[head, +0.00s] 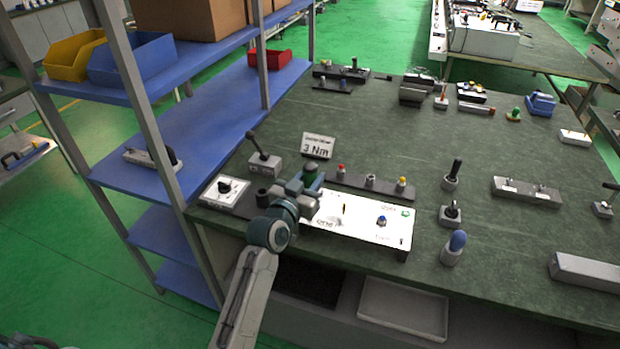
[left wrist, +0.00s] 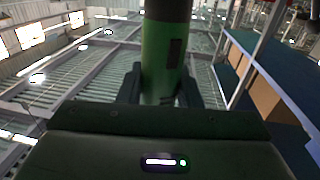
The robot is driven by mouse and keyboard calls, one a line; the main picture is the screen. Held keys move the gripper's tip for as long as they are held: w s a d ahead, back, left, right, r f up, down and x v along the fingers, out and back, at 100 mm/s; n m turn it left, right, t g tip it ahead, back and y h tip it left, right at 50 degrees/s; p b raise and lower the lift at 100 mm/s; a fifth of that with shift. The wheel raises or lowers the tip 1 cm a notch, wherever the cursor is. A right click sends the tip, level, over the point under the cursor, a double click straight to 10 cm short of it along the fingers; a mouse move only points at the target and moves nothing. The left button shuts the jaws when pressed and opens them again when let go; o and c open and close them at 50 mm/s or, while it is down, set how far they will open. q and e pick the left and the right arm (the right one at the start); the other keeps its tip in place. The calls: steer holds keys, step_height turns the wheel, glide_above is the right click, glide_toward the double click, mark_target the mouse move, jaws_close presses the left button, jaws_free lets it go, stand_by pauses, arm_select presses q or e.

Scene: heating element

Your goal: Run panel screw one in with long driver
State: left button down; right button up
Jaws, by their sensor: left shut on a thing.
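My left gripper (head: 306,186) is over the left end of the white panel (head: 362,230) at the table's front edge. It is shut on a green-handled driver (head: 311,170). In the left wrist view the green handle (left wrist: 163,60) stands between the two fingers (left wrist: 160,88), with a dark section above it. The driver's tip is hidden behind the gripper in the head view, so I cannot tell if it touches a screw. The panel carries a blue knob (head: 381,220), a green part (head: 406,212) and printed marks. My right gripper is not in view.
A "3 Nm" card (head: 318,146) stands behind the gripper. A dark rail (head: 388,190) with coloured-top pieces lies behind the panel. A white box with a black knob (head: 224,190) is at left. A blue-handled tool (head: 455,246) stands right of the panel. Blue shelving (head: 213,107) borders the left.

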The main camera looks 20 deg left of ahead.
mark_target(307, 169)
arm_select(q)
steer(key=shift+f, duration=0.2)
stand_by(0.5)
steer(key=shift+f+b, duration=0.3)
steer(key=shift+b, duration=0.05)
stand_by(0.6)
steer(key=shift+r+p, duration=2.2)
steer(key=shift+r, duration=0.45)
